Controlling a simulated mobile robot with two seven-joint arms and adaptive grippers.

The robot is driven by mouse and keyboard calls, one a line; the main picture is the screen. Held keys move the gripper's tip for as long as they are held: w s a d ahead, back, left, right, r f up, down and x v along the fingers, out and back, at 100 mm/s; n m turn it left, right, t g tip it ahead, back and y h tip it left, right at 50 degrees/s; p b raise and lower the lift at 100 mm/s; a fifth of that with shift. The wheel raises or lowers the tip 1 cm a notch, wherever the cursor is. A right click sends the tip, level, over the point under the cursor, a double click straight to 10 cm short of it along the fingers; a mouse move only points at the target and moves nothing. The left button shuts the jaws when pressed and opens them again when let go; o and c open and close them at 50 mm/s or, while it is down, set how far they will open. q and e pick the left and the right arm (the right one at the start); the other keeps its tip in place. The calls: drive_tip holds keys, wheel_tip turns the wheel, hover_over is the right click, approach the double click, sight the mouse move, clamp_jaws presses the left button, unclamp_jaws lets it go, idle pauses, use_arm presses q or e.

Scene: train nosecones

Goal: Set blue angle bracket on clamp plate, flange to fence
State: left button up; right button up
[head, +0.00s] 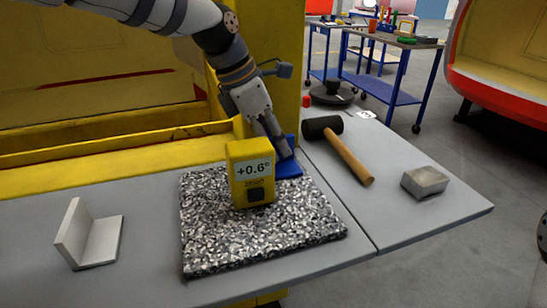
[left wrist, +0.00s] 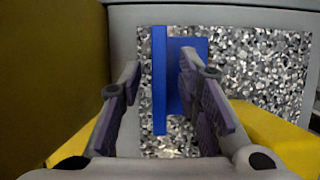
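The blue angle bracket (head: 289,168) rests on the speckled black-and-white slab (head: 215,240), near its back right edge, partly hidden by my left gripper. In the left wrist view the bracket's upright flange (left wrist: 160,95) stands between the two fingers of my left gripper (left wrist: 160,70), with gaps on both sides. Its flat leg (left wrist: 178,75) lies partly under the right finger. The left gripper also shows in the head view (head: 282,148), pointing down at the bracket. I cannot make out a clamp plate or fence for certain. My right gripper is not in view.
A yellow gauge (head: 250,170) reading +0.6° stands on the slab, just in front of the bracket. A grey L-shaped bracket (head: 90,236) is at left. A black-headed mallet (head: 345,153) and a grey metal block (head: 425,181) lie at right.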

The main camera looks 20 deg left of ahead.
use_arm(q)
clamp_jaws()
drive_tip(key=shift+r, duration=0.1)
